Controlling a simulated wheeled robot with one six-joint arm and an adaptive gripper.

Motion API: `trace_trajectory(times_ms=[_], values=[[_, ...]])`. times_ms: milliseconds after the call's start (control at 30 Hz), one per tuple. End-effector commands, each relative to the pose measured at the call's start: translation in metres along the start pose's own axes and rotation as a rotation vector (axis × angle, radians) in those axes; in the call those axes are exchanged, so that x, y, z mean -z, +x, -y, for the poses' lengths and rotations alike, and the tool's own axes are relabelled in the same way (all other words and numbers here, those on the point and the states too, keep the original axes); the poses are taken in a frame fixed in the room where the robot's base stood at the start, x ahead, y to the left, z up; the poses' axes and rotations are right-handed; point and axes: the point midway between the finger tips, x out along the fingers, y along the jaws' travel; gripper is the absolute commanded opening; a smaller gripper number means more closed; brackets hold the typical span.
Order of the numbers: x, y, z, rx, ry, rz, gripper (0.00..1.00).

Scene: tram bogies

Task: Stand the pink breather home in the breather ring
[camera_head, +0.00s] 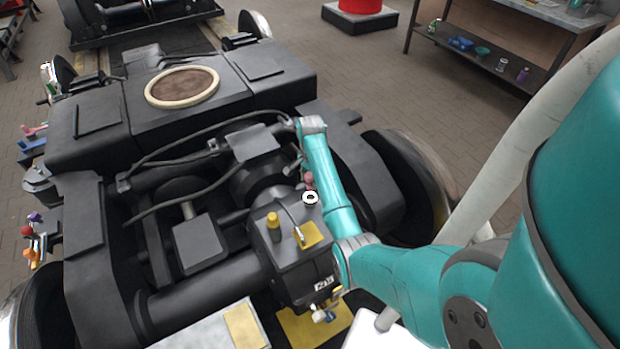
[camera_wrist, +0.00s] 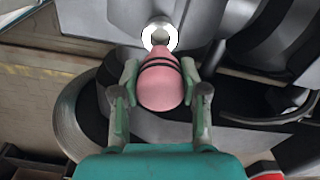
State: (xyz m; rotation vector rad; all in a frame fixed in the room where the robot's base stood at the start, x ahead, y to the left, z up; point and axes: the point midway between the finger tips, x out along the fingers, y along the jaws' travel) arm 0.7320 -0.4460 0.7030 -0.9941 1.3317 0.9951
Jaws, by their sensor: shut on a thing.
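The pink breather (camera_wrist: 162,88) is held between the two fingers of my gripper (camera_wrist: 160,72) in the wrist view. It has dark bands around it. In the head view a small part of the breather (camera_head: 309,180) shows beside my arm, just behind the white breather ring (camera_head: 310,197). The ring sits on top of the dark gearbox housing. In the wrist view the ring (camera_wrist: 146,36) lies just beyond the breather's far end, with a grey centre. I cannot tell whether the breather touches the ring. My arm partly hides the gripper in the head view.
A yellow cap (camera_head: 273,221) and a yellow plate with a small handle (camera_head: 308,236) stand on the housing near the ring. Dark cables (camera_head: 190,150) run over the bogie frame behind. A wheel (camera_head: 405,185) is to the right of my arm.

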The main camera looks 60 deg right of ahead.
Motion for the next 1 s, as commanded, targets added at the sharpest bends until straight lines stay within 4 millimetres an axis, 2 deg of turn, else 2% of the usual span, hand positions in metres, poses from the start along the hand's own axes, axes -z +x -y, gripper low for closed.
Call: trace_trajectory(times_ms=[1000], values=[[0.000, 0.022, 0.000, 0.001, 0.000, -0.001, 0.06]])
